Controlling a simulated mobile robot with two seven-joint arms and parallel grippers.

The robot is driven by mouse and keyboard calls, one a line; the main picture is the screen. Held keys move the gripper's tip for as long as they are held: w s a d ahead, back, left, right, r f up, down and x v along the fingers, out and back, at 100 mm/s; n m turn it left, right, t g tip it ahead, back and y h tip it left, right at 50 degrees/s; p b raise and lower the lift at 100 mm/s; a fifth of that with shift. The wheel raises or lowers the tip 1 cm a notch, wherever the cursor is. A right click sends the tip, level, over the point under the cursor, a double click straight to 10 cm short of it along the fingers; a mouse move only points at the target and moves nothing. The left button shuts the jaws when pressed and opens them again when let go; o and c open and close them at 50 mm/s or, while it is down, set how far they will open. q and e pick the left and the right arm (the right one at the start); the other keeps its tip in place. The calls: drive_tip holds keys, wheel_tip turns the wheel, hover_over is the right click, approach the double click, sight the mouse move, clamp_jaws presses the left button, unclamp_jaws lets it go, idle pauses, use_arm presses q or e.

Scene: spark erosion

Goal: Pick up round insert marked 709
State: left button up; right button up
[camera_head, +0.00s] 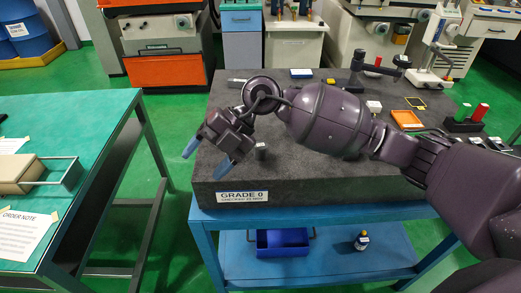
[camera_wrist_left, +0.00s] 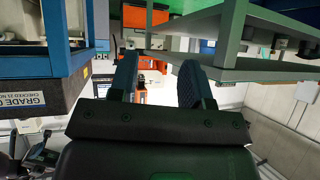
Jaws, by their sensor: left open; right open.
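The granite plate (camera_head: 290,185) rests on a blue stand with a blue bin (camera_head: 282,242) below. My right arm hides part of the plate. Gauges, a yellow frame (camera_head: 406,118) and red and green cylinders (camera_head: 480,111) stand right. A green table (camera_head: 80,125) is left across a gap.

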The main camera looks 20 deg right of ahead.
drive_tip(key=w+d+t+h, duration=0.1)
drive_tip(key=w+d+h, duration=0.3)
drive_tip(key=d+h, duration=0.15)
wheel_tip(320, 180, up, 3)
drive_tip(key=m+t+h, duration=0.1)
drive_tip(key=m+h, duration=0.2)
drive_tip(key=h, duration=0.1)
hover_over(261, 145)
drive_tip(key=a, duration=0.1)
drive_tip(key=shift+s, duration=0.1)
drive_tip(key=shift+d+f, duration=0.1)
wheel_tip(261, 145, down, 6)
drive_tip(key=shift+r, duration=0.25)
drive_tip(key=shift+w+d+f+b, duration=0.1)
drive_tip(key=shift+d+f+b, duration=0.15)
drive_tip(key=shift+f, duration=1.05)
drive_tip(key=shift+w+d+f+b, duration=0.1)
drive_tip(key=shift+f+b, duration=0.1)
drive_tip(key=shift+f, duration=1.05)
drive_tip(key=shift+r, duration=0.1)
drive_tip(key=c, duration=1.2)
